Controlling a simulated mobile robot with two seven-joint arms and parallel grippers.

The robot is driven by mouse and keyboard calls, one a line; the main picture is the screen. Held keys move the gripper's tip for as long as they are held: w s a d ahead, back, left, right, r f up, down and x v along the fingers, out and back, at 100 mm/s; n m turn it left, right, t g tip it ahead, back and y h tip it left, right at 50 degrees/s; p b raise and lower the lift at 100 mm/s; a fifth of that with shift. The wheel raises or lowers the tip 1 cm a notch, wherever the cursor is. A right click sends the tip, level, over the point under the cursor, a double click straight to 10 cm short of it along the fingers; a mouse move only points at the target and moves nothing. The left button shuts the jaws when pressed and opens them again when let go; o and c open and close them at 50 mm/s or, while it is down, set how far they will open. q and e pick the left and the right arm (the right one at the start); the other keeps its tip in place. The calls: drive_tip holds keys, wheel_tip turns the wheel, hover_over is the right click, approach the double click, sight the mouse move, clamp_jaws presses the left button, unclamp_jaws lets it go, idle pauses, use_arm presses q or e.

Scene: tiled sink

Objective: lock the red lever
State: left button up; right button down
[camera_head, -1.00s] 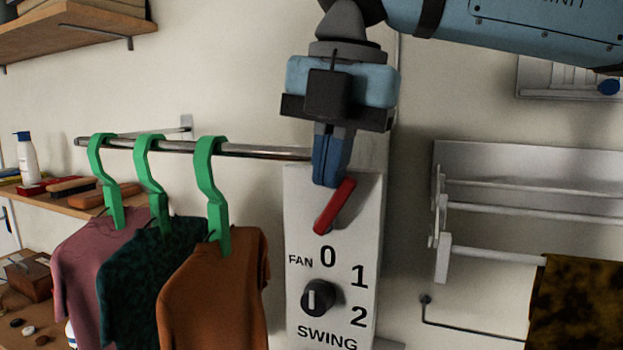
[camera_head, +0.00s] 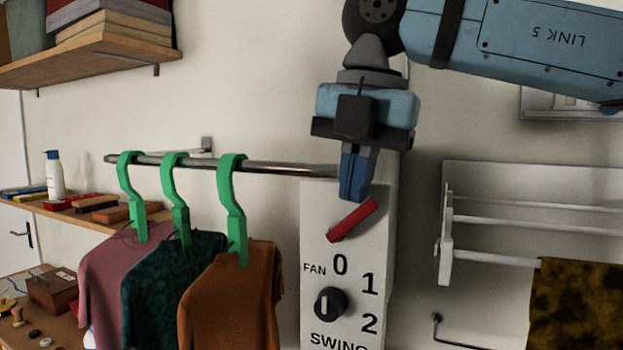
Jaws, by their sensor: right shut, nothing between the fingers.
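The red lever (camera_head: 352,219) is on the front of the light panel (camera_head: 318,235), above the printed "0". It slants up to the right. My right gripper (camera_head: 354,198) points down just above the lever's upper part, with its fingers closed together and nothing between them. Its fingertips are at or very near the lever; I cannot tell whether they touch. My left gripper is not in the picture.
A black knob (camera_head: 330,304) sits below the lever on the panel. A metal rail (camera_head: 270,168) left of the panel carries green hangers (camera_head: 233,200) with shirts. A metal rack (camera_head: 540,215) with a dark cloth (camera_head: 575,300) is to the right.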

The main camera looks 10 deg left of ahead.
drive_tip(key=shift+a+f, duration=0.1)
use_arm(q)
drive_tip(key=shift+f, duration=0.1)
use_arm(e)
drive_tip(key=shift+w+a+f, duration=0.2)
drive_tip(key=shift+a+f, duration=0.05)
drive_tip(key=shift+a, duration=0.4)
